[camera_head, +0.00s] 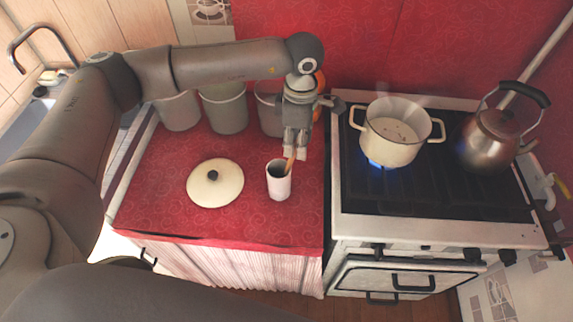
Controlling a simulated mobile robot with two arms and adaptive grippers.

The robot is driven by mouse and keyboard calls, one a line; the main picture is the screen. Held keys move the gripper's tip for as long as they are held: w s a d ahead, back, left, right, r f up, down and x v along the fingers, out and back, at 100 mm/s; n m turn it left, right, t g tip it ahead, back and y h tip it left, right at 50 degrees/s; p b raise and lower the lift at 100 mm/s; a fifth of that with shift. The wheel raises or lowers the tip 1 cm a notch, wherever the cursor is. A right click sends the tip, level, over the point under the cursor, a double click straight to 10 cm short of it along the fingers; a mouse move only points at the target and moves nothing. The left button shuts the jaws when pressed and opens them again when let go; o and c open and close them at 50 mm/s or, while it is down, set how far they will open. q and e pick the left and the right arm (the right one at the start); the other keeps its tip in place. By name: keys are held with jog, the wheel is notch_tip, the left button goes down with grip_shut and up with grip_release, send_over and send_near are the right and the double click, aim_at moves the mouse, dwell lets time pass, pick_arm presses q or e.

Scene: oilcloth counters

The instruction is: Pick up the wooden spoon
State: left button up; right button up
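The wooden spoon (289,165) stands in a white cup (279,184) on the red counter, leaning a little to the right. Only a short upper part shows above the rim; the rest is hidden in the cup. My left gripper (296,150) points down right over the cup, with its fingers close to the spoon's upper end. I cannot tell whether the fingers touch the spoon or how far apart they are. My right gripper is not in view.
A cream lid (215,183) with a dark knob lies left of the cup. Grey canisters (226,112) stand behind. On the stove (435,195) at right, a steaming pot (392,145) sits over a blue flame beside a metal kettle (488,140). The counter's front is clear.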

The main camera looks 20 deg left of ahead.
pick_arm(q)
jog(key=shift+s+f, duration=0.15)
jog(key=shift+f, duration=1)
grip_shut()
jog(key=shift+r, duration=0.15)
